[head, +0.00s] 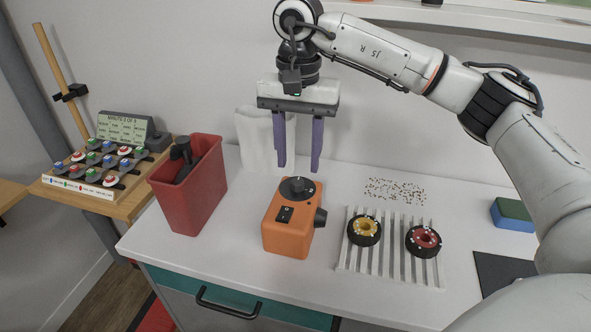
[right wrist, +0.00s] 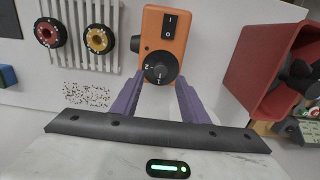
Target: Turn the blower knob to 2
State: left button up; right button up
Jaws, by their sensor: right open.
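The orange blower (head: 287,228) stands on the white bench, with a black round knob (head: 297,188) on top, a black rocker switch (head: 285,214) in front of it and a dark nozzle (head: 320,217) on its right side. In the right wrist view the knob (right wrist: 161,68) shows white marks; a 2 is readable at its left, but the set position is unclear. My right gripper (head: 299,168) points down above and slightly behind the knob. Its purple fingers are apart with nothing between them, clear of the knob. My left gripper is not in view.
A red bin (head: 190,190) with dark items stands left of the blower. A ribbed white rack (head: 391,262) with a yellow-hubbed wheel (head: 364,228) and a red-hubbed wheel (head: 423,241) lies right. Brown bits (head: 395,191) lie behind it. A green-blue sponge (head: 513,214) is farther right.

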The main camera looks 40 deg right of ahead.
aim_at(298, 181)
notch_tip(298, 181, down, 4)
jog(key=shift+r, duration=0.1)
jog(key=shift+f, duration=0.45)
grip_shut()
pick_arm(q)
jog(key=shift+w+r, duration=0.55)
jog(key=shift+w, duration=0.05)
